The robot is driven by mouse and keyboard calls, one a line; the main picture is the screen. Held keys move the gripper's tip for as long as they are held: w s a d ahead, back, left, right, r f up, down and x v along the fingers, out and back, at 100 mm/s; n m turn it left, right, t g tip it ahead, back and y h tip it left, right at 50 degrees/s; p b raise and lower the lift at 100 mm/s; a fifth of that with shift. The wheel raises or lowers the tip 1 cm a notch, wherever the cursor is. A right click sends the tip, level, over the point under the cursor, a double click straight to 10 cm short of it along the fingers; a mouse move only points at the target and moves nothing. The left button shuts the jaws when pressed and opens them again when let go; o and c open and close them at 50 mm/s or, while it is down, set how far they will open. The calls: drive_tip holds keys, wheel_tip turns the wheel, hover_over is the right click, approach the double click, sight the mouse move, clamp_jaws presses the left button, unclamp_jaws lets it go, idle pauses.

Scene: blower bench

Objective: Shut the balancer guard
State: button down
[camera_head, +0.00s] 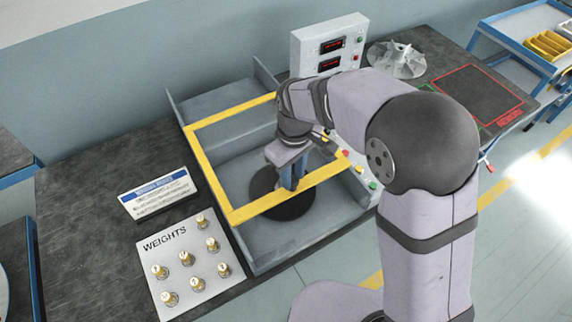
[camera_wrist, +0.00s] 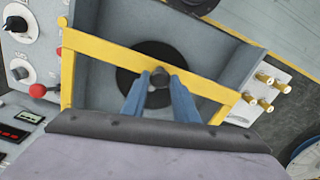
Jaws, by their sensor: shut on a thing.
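The balancer guard (camera_head: 211,180) is a yellow rectangular frame over the grey balancer housing (camera_head: 262,253). Its front bar stands apart from the housing's front edge in the head view, so the guard looks partly raised; the exact angle is unclear. My gripper (camera_head: 291,186) is at the middle of that front bar. In the wrist view my blue fingers (camera_wrist: 159,84) are shut around a small dark knob (camera_wrist: 159,74) at the bar (camera_wrist: 105,50). A round dark disc (camera_head: 264,183) lies inside the housing below. My arm hides the guard's right side in the head view.
A control box with red displays (camera_head: 331,46) stands behind. A panel with knobs and buttons (camera_head: 373,185) runs along the housing's right side. A weights board (camera_head: 191,258) and a sign (camera_head: 158,195) lie left. A metal impeller (camera_head: 397,60) sits back right.

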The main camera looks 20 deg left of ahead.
drive_tip(key=s+d, duration=0.7)
drive_tip(key=shift+s+d, duration=0.15)
drive_tip(key=shift+d, duration=0.05)
drive_tip(key=c, duration=1.4)
unclamp_jaws()
drive_tip(key=shift+s, duration=0.1)
wheel_tip(320, 180, up, 7)
drive_tip(key=b, duration=0.1)
drive_tip(key=shift+r+b, duration=0.2)
drive_tip(key=shift+b, duration=0.15)
drive_tip(key=shift+d, duration=0.15)
drive_tip(key=s+d+f+m, duration=0.1)
drive_tip(key=d+f+m, duration=0.3)
drive_tip(key=d, duration=0.4)
drive_tip(key=s+d+f+m, duration=0.2)
drive_tip(key=d+f+m, duration=0.3)
drive_tip(key=d+m, duration=0.2)
drive_tip(key=shift+s+d+m, duration=0.3)
drive_tip(key=shift+d, duration=0.9)
